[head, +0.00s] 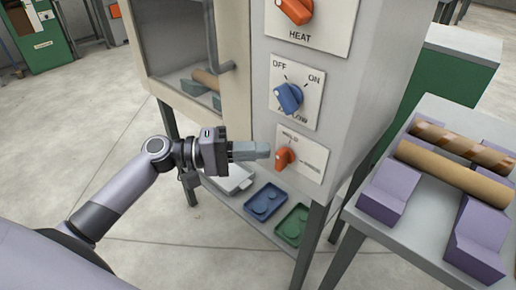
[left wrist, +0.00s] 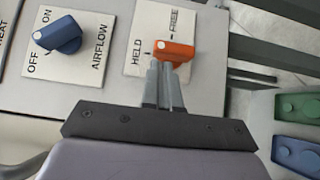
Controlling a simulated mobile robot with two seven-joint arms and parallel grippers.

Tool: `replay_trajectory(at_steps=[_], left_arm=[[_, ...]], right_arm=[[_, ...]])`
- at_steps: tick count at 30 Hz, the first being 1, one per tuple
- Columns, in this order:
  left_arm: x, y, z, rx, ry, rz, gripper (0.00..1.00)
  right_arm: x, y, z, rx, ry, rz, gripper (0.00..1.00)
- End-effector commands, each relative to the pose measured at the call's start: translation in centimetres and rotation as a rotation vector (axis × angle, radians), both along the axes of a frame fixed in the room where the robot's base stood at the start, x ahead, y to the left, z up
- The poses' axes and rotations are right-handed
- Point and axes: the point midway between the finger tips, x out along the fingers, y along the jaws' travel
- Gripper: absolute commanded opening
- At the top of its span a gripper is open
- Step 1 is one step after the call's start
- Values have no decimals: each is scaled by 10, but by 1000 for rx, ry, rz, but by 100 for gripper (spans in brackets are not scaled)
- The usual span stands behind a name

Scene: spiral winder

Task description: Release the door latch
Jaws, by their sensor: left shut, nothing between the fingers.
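The orange latch knob (head: 285,158) sits on a plate marked HELD and FREE, low on the machine's front panel. It also shows in the left wrist view (left wrist: 176,51), with its white-marked end towards the HELD side. My left gripper (head: 262,150) is shut and empty, its fingertips just beside the knob. In the left wrist view the closed fingers (left wrist: 164,72) reach up to the knob's lower edge; I cannot tell whether they touch it. The machine's door (head: 157,85) has a window and a grey handle (head: 213,40). My right gripper is not in view.
The blue AIRFLOW knob (head: 289,97) and orange HEAT knob (head: 297,10) sit above the latch knob. Blue (head: 266,201) and green (head: 292,224) trays lie on the lower shelf. At right, a table carries purple cradles (head: 388,192) with cardboard tubes (head: 455,171).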

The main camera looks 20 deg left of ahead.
Motion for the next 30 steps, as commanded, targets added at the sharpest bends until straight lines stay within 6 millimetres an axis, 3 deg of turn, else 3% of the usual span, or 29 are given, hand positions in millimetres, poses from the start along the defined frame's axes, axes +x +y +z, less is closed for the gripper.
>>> replay_trajectory(at_steps=[5, 30], left_arm=[[-3, -7, 0, 0, 0, 0, 0], [6, -8, 3, 68, -25, 0, 0]], right_arm=[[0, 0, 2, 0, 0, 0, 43], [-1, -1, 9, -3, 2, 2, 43]])
